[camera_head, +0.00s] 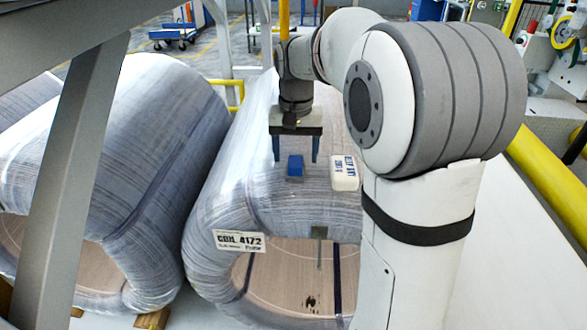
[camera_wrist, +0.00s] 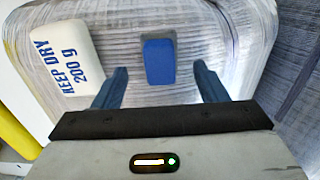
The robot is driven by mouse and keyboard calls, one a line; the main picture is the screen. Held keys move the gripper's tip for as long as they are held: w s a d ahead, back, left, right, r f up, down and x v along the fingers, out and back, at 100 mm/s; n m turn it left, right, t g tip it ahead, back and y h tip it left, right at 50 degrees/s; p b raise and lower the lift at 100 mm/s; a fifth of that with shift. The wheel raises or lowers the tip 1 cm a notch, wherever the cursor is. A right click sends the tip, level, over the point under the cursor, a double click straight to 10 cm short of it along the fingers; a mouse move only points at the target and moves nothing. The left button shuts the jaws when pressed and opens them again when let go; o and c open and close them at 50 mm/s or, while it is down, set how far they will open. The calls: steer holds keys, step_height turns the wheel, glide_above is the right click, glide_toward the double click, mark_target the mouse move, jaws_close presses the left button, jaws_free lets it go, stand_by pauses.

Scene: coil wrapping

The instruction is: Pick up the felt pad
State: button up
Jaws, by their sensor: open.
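The felt pad appears to be the small blue block (camera_head: 295,166) lying on top of the wrapped coil; its material cannot be told. It also shows in the wrist view (camera_wrist: 158,62), at the upper middle. My gripper (camera_head: 296,153) is open above the coil, with its two blue fingers pointing down. In the wrist view the fingers (camera_wrist: 159,72) stand apart to the left and right of the block, with gaps on both sides. The block lies between them in the picture, and nothing is held. The height of the fingertips above the coil is hard to tell.
A white packet (camera_head: 344,173) marked KEEP DRY 200 g lies to the right of the block. The wrapped coil (camera_head: 235,200) bears a label, COIL 4172 (camera_head: 240,241). Another wrapped coil (camera_head: 130,130) stands close on the left. A yellow rail (camera_head: 548,185) runs along the right.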

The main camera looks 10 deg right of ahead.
mark_target(295, 160)
step_height(295, 160, down, 4)
steer(key=shift+s+a+r, duration=0.1)
steer(key=shift+s+r, duration=0.05)
steer(key=c, duration=1.1)
steer(key=shift+r, duration=0.1)
step_height(295, 160, up, 10)
steer(key=shift+f+p, duration=0.1)
steer(key=shift+p, duration=0.55)
